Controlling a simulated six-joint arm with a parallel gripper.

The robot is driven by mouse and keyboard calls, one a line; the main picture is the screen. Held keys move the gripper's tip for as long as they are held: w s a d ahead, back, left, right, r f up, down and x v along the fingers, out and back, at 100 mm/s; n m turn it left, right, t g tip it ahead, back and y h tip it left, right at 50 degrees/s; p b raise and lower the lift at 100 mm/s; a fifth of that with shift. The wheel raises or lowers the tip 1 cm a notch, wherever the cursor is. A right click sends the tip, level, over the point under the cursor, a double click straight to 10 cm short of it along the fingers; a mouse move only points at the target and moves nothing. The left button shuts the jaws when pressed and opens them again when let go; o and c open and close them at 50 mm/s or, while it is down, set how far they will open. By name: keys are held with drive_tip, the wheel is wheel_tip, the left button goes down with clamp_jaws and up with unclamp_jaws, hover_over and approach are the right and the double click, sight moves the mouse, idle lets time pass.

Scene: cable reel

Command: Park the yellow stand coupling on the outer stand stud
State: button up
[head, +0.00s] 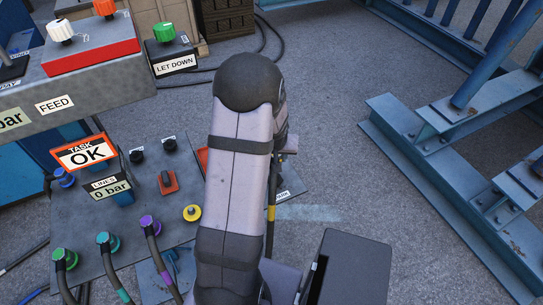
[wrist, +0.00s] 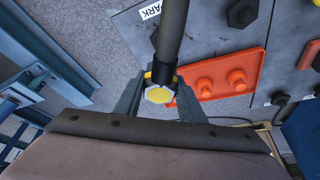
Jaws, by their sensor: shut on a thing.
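The yellow stand coupling (wrist: 159,95) is between the fingers of my gripper (wrist: 160,90) in the wrist view, its yellow hexagonal face toward the camera. Its dark grey hose (wrist: 172,35) runs up out of the picture. In the head view the yellow-banded hose (head: 271,212) hangs beside my arm, which hides most of the coupling. An orange stand plate (wrist: 262,62) with two orange studs lies right of the coupling in the wrist view: a nearer stud (wrist: 204,86) and a farther stud (wrist: 236,78). The coupling appears apart from both. I cannot tell which stud is outer.
A PARK label (wrist: 150,10) and a dark hex fitting (wrist: 243,12) are on the grey panel. Green (head: 64,259), teal (head: 107,242) and purple (head: 149,224) hose couplings and a yellow port (head: 192,212) are at left. Blue steel framing (head: 430,130) stands right, with bare floor before it.

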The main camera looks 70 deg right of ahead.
sight(275, 177)
drive_tip(key=shift+f+b, duration=3.95)
drive_tip(key=shift+f, duration=0.4)
drive_tip(key=shift+f+b, duration=0.45)
drive_tip(key=shift+b, duration=0.25)
drive_tip(key=o, duration=1.2)
drive_tip(key=shift+o, duration=0.2)
drive_tip(key=shift+a, duration=0.1)
drive_tip(key=p+v, duration=0.1)
drive_tip(key=v, duration=0.6)
drive_tip(key=shift+r, duration=0.15)
